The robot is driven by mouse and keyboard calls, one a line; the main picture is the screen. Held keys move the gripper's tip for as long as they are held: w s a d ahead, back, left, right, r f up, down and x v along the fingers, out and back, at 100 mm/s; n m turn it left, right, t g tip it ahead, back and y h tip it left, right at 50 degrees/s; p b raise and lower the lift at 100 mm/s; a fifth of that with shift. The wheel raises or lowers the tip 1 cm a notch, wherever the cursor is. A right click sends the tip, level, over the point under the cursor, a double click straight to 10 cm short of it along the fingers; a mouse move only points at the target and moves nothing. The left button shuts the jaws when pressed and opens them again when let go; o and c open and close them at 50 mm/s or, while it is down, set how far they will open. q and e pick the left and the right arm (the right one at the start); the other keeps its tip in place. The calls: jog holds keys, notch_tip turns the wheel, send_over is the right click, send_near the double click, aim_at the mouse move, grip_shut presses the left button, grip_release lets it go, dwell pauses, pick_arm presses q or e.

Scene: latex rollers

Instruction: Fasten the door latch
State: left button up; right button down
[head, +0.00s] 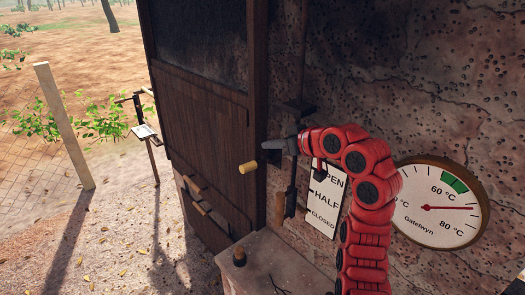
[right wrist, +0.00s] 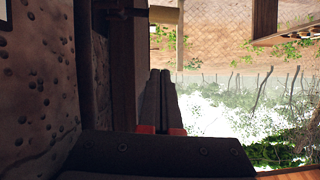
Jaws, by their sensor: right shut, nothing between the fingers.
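A dark plank door (head: 205,115) stands at the wall, left of its dark frame post (head: 257,75). A yellow cylindrical knob (head: 248,167) juts out near the post; it may belong to the latch, but its mount is hard to make out. My right gripper (head: 268,145) is shut and empty, pointing left, just up and right of the knob in the picture. I cannot tell whether it touches anything. My left gripper is out of view.
A vertical rod with a wooden handle (head: 280,205) hangs beside an OPEN, HALF, CLOSED sign (head: 323,203). A round temperature gauge (head: 438,207) is on the rough wall at right. A ledge (head: 255,260) with a small wooden peg lies below. Open ground is at left.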

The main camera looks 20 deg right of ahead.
jog(key=p, duration=0.4)
send_over(252, 166)
notch_tip(252, 166, down, 3)
jog(key=shift+f, duration=0.1)
notch_tip(252, 166, down, 2)
jog(key=shift+f+p, duration=0.25)
jog(key=shift+p, duration=0.3)
jog(key=shift+s+f+p, duration=0.2)
jog(key=shift+f, duration=0.3)
jog(key=shift+s+f+p, duration=0.15)
jog(key=shift+f+p, duration=0.05)
jog(key=shift+f, duration=0.3)
